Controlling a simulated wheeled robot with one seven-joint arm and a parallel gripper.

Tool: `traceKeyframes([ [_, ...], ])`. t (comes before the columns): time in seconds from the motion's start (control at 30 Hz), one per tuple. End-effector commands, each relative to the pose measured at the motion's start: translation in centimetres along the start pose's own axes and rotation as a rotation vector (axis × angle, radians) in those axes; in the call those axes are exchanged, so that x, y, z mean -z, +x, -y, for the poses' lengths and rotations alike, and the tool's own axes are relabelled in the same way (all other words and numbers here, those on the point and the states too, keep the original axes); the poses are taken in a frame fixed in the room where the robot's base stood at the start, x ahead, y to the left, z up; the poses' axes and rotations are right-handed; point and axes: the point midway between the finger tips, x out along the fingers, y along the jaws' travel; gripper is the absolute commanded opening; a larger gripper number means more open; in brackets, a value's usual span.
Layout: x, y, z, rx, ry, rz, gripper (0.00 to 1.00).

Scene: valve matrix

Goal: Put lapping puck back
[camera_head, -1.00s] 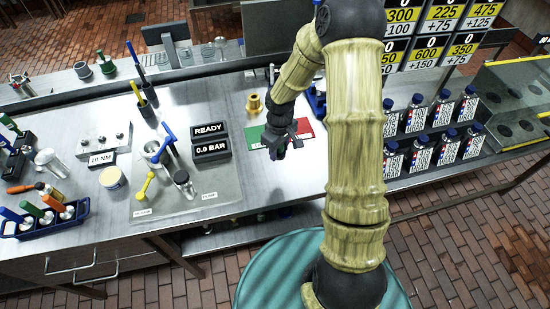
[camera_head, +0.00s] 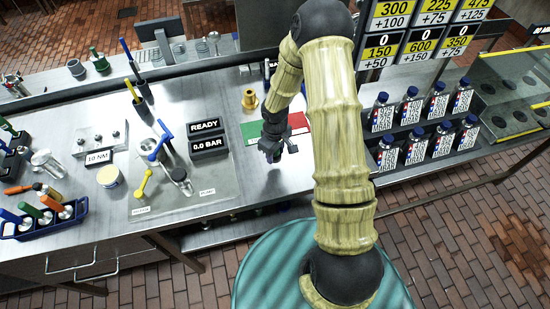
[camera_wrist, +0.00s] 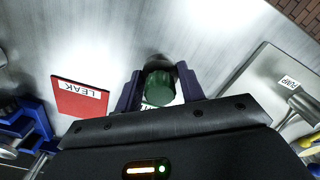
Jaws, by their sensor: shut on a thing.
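My gripper (camera_head: 271,153) is in front of the red and green cards on the bench in the head view. In the wrist view, its purple fingers (camera_wrist: 160,92) are shut on a green, round-ended thing (camera_wrist: 159,88) with a darker grey round part behind it. This may be the lapping puck by its green handle; its far end is mostly hidden. A blue rack (camera_head: 45,224) at the lower left of the head view holds several tools with coloured handles and metal ends.
The red LEAK card (camera_wrist: 80,97) lies left of the fingers in the wrist view. A valve plate (camera_head: 205,202) with blue and yellow levers stands left of my gripper in the head view. A brass part (camera_head: 250,98) stands behind the cards. Bottles (camera_head: 412,109) stand at the right.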

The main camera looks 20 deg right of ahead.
Motion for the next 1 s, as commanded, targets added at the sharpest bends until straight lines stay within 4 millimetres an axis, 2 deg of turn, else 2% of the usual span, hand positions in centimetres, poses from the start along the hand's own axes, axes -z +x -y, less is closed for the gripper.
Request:
traceKeyframes([
  [0.27,0.0,0.1,0.0,0.0,0.0,-0.001,0.14],
  [0.63,0.0,4.0,0.0,0.0,-0.001,0.0,0.14],
  [1.0,0.0,4.5,0.0,0.0,0.0,-0.001,0.14],
])
